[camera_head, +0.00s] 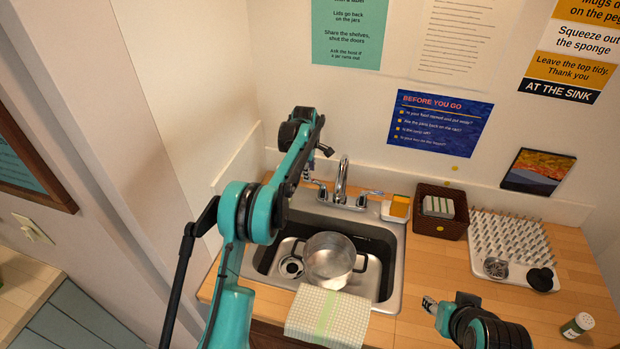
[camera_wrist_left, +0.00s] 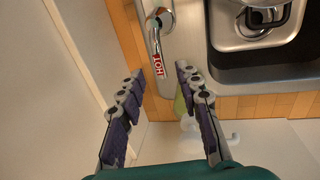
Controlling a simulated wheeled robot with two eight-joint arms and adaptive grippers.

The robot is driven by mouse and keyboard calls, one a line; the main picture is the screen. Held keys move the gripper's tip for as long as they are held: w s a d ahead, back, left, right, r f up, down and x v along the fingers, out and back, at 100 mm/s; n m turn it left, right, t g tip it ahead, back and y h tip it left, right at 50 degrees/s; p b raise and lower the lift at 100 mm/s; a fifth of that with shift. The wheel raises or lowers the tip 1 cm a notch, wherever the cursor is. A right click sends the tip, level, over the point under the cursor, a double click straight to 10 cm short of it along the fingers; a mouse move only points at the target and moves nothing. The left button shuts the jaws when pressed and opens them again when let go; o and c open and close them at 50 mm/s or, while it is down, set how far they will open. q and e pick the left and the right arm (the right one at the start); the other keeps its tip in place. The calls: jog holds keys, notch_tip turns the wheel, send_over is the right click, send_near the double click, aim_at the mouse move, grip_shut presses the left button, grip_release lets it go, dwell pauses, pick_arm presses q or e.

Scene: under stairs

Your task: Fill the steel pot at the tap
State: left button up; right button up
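The steel pot (camera_head: 330,262) stands upright in the sink basin (camera_head: 262,262), below the tap spout (camera_head: 342,178). I cannot make out a water stream or the pot's fill level. My left gripper (camera_head: 310,170) is above the left side of the tap in the head view. In the left wrist view my left gripper (camera_wrist_left: 162,76) is open, its fingers apart with nothing between them. The chrome lever marked HOT (camera_wrist_left: 157,40) lies just ahead of the fingertips. My right gripper (camera_head: 430,304) is over the counter right of the sink; its fingers are unclear.
A checked towel (camera_head: 327,314) hangs over the sink's front edge. A sponge (camera_head: 400,206), a dark basket (camera_head: 440,222) and a white drying rack (camera_head: 512,246) stand to the right. A jar (camera_head: 577,325) is at the front right. The wall is close behind the tap.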

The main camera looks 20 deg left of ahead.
pick_arm(q)
jog(key=shift+w+f, duration=0.25)
jog(key=shift+f, duration=0.95)
jog(key=shift+w+f, duration=0.2)
jog(key=shift+f, duration=0.95)
grip_shut()
